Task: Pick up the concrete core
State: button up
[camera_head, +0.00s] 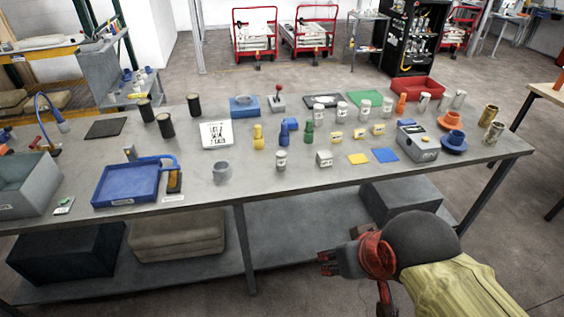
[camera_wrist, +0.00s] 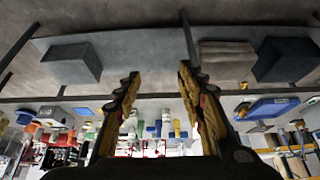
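I cannot tell for sure which thing is the concrete core. A short grey round piece (camera_head: 221,171) stands near the front edge of the grey table (camera_head: 330,185), right of the blue tray. Pale grey cylinders also stand at the table's right, one here (camera_head: 424,103) and another (camera_head: 459,99). My gripper (camera_head: 326,263) is in front of the table, below its top, apart from everything on it. In the wrist view my gripper (camera_wrist: 158,95) has its two fingers spread with nothing between them. That view is upside down.
A blue tray (camera_head: 125,184) and dark cylinders (camera_head: 166,126) are on the left. A lower shelf (camera_head: 300,240) holds boxes.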

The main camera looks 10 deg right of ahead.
aim_at(280, 155)
jog(key=i+u, duration=0.15)
jog(key=u, duration=0.2)
jog(key=i+u, duration=0.1)
jog(key=u, duration=0.25)
jog(key=i+u, duration=0.15)
jog(key=u, duration=0.2)
